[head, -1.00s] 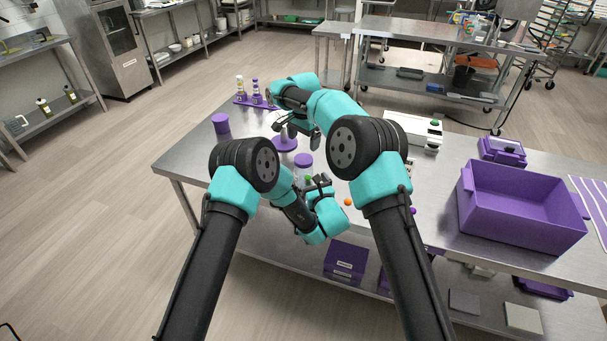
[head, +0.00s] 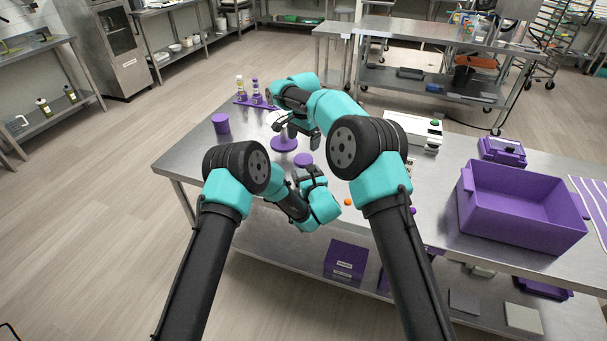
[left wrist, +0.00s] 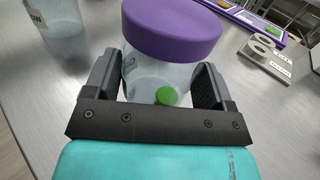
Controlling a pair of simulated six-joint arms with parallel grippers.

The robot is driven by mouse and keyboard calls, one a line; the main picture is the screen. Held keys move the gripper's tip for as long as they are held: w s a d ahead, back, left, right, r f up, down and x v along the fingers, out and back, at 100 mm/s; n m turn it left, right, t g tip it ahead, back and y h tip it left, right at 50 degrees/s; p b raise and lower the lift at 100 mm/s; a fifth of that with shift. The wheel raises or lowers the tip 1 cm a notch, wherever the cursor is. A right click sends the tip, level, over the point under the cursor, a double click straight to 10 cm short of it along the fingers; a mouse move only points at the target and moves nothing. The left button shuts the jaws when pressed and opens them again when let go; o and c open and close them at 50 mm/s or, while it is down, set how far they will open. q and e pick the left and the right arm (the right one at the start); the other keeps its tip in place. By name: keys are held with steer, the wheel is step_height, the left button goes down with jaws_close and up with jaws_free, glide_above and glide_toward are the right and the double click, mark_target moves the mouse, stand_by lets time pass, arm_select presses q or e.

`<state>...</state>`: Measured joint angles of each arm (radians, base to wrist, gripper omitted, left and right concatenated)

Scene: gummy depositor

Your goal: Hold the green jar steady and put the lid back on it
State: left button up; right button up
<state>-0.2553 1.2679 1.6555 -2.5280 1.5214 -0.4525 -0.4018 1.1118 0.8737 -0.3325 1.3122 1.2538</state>
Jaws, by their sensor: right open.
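A clear jar (left wrist: 145,78) stands between the fingers of my left gripper (left wrist: 160,85) in the left wrist view, with a purple lid (left wrist: 172,28) on top and a green round piece (left wrist: 166,96) low at its front. Its fingers lie close along both sides of the jar; I cannot tell whether they press on it. In the head view my left gripper (head: 309,173) is just below the purple lid (head: 303,160) and hides most of the jar. My right gripper (head: 298,131) is open and empty, above and beside a purple round base (head: 284,144).
A purple cylinder (head: 221,123) and a purple rack (head: 256,103) stand at the table's left. Another clear jar (left wrist: 62,35) shows in the left wrist view. An orange ball (head: 348,202) lies near the front edge. A large purple bin (head: 520,225) stands at right.

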arm_select(q)
steer(key=c, duration=1)
steer(key=shift+c, duration=1.2)
arm_select(e)
steer(key=shift+n, duration=0.4)
steer(key=n, duration=0.5)
steer(key=shift+n, duration=0.4)
steer(key=n, duration=0.6)
steer(key=shift+n, duration=0.3)
steer(key=n, duration=0.6)
steer(key=shift+n, duration=0.3)
steer(key=n, duration=1.1)
steer(key=shift+n, duration=0.3)
steer(key=n, duration=1.3)
steer(key=shift+n, duration=0.3)
